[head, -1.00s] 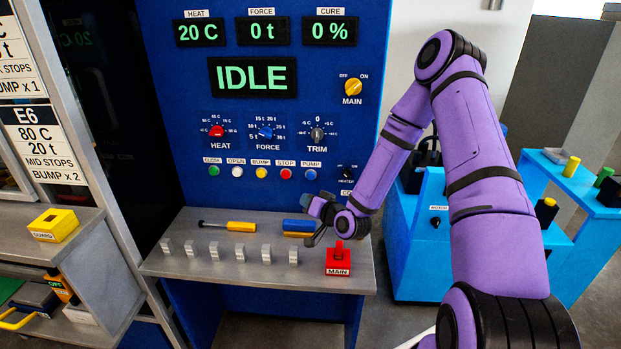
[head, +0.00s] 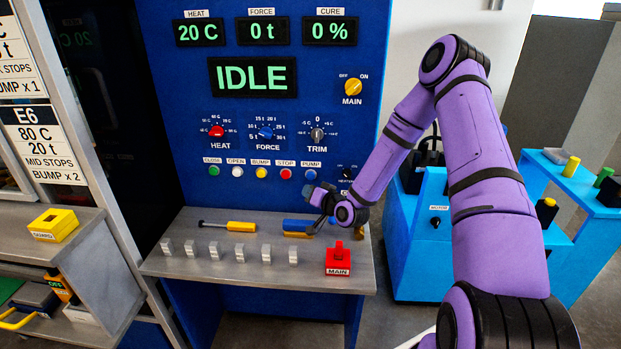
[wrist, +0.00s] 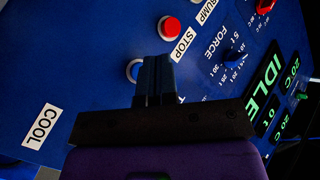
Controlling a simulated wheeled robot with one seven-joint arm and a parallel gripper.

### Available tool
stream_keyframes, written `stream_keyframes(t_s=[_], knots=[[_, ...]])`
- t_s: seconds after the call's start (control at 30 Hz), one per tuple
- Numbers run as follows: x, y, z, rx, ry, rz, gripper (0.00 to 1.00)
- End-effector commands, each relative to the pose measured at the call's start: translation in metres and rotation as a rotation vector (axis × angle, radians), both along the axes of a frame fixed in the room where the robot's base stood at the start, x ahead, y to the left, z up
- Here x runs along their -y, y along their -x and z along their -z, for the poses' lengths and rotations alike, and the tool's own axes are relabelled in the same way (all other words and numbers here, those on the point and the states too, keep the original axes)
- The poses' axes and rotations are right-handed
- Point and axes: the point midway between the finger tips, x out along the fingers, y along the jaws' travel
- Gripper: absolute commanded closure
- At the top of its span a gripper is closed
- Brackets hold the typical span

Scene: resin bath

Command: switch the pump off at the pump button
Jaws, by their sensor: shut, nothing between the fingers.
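The pump button (head: 311,174) is a small blue button on the blue panel, under a PUMP label, at the right end of a row of coloured buttons. My gripper (head: 309,191) is shut and empty, just below the pump button in the head view. In the wrist view, the shut fingertips (wrist: 157,62) are in front of the panel. They partly cover the blue pump button (wrist: 133,70), which shows as a pale-rimmed arc at their left. I cannot tell whether they touch it.
The red stop button (head: 286,174) is just left of the pump button. Below, a grey shelf holds a yellow-handled tool (head: 241,226), several grey switches and a red MAIN switch (head: 339,260). The display (head: 252,77) reads IDLE.

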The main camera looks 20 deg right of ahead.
Motion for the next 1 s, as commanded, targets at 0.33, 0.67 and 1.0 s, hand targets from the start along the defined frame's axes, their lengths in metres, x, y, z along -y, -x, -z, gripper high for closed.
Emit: stream_keyframes(t_s=[0.33, 0.67, 1.0], knots=[[0.016, -0.028, 0.000, 0.000, -0.001, 0.000, 1.00], [0.019, -0.033, 0.000, -0.001, 0.000, -0.001, 1.00], [0.019, -0.033, 0.000, -0.001, 0.000, -0.001, 1.00]])
